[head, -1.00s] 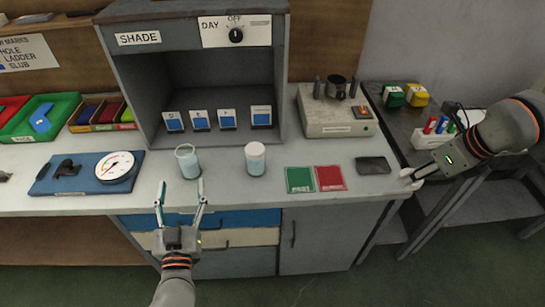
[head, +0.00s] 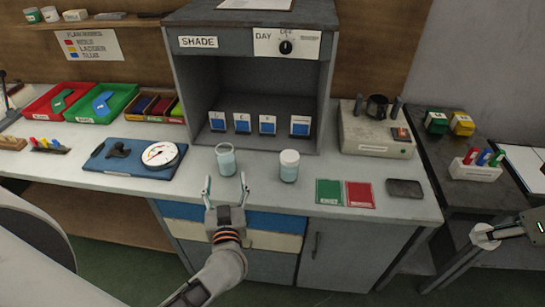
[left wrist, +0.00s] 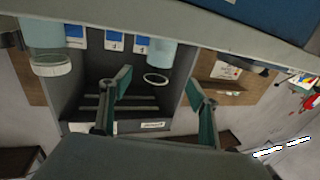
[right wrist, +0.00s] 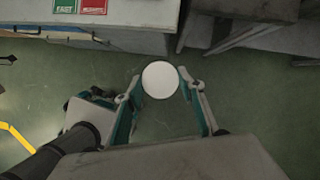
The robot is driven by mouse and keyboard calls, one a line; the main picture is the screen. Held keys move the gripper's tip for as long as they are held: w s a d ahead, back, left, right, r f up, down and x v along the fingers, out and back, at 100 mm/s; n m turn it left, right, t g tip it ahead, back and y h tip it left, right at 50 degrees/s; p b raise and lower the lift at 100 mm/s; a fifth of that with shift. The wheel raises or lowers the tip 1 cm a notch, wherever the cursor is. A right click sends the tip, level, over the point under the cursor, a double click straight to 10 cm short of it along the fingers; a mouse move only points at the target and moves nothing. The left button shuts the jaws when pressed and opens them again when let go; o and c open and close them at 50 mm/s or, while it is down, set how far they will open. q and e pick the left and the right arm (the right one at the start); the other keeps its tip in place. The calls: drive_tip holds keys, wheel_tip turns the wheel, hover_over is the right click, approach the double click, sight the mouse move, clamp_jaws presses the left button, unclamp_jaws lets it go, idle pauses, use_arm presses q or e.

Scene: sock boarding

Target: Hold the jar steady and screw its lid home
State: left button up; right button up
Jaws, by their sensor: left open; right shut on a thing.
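An open glass jar (head: 226,161) with pale blue contents stands on the counter. My left gripper (head: 226,184) is open just in front of it, its fingers pointing at the jar. In the left wrist view the open jar (left wrist: 157,65) appears upside down, beyond and between the spread fingers (left wrist: 160,88). My right gripper (head: 490,237) is off the counter's right end, shut on a round white lid (right wrist: 160,80). The lid's flat face shows between the fingertips (right wrist: 158,82) in the right wrist view, above the floor.
A second jar with a white lid (head: 289,167) stands right of the open one. Green (head: 328,192) and red (head: 360,195) cards and a dark pad (head: 404,189) lie farther right. A dial gauge board (head: 135,156) is left. The shade booth (head: 250,90) stands behind.

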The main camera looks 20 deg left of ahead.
sight(225, 164)
use_arm(q)
drive_tip(key=shift+x, duration=2.75)
drive_tip(key=shift+w, duration=0.1)
drive_tip(key=b+x, duration=0.1)
drive_tip(key=x, duration=0.4)
drive_tip(key=shift+d, duration=0.1)
drive_tip(key=c, duration=1.3)
